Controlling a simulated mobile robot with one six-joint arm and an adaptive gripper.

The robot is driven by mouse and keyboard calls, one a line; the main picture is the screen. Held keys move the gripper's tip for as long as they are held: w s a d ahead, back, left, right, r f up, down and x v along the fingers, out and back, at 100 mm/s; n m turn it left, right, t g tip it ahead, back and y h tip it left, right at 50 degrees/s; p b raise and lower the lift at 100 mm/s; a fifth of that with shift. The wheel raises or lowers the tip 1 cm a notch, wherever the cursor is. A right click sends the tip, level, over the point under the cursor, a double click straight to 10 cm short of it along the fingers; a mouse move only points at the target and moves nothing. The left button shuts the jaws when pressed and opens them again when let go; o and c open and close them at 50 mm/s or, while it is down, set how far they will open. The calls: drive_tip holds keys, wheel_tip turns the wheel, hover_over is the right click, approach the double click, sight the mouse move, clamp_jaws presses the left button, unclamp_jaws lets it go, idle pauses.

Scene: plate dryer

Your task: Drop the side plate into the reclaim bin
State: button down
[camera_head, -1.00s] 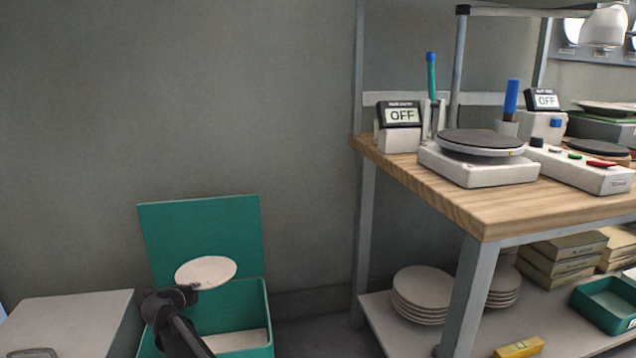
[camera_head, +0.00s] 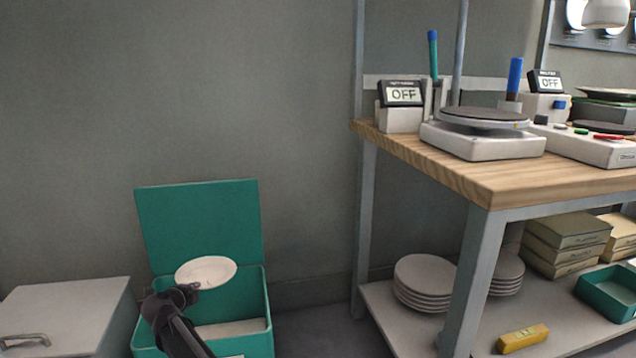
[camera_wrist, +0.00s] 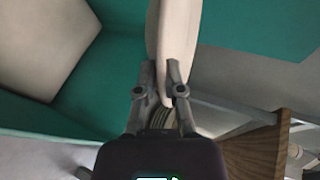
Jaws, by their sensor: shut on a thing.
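The side plate (camera_head: 206,272) is a round off-white plate, held tilted in front of the raised lid of the green reclaim bin. My gripper (camera_head: 184,291) is shut on the plate's near edge. In the wrist view the plate (camera_wrist: 172,45) shows edge-on between the two fingers of my gripper (camera_wrist: 160,95). The reclaim bin (camera_head: 256,305) stands on the floor at the lower left with its lid (camera_head: 195,215) up. A pale surface shows inside the bin. My gripper and the plate are above the bin's opening; my arm hides part of its front.
A grey cabinet (camera_head: 65,305) with a handle stands left of the bin. A wooden-topped bench (camera_head: 470,175) with several devices is at the right. Its lower shelf (camera_head: 400,318) holds stacked plates (camera_head: 424,280), boxes, a green tray (camera_head: 610,290) and a yellow block (camera_head: 522,339).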

idle(0.3)
drive_tip(key=c, duration=0.7)
unclamp_jaws()
wheel_tip(320, 180, up, 6)
drive_tip(key=p, duration=0.6)
drive_tip(key=shift+w+d+r+m+g+h+p, duration=0.2)
drive_tip(key=shift+d+r+m+h+p, duration=0.35)
drive_tip(key=shift+d+r+p, duration=2.5)
drive_tip(key=shift+w+d+r+m+g+h+p, duration=0.15)
drive_tip(key=shift+d+r+m+h+p, duration=0.4)
drive_tip(key=shift+d+r+p, duration=2.5)
drive_tip(key=shift+w+d+r+m+g+h+p, duration=0.15)
drive_tip(key=shift+d+r+m+h+p, duration=0.4)
drive_tip(key=shift+d+r+p, duration=2.45)
drive_tip(key=shift+d, duration=0.1)
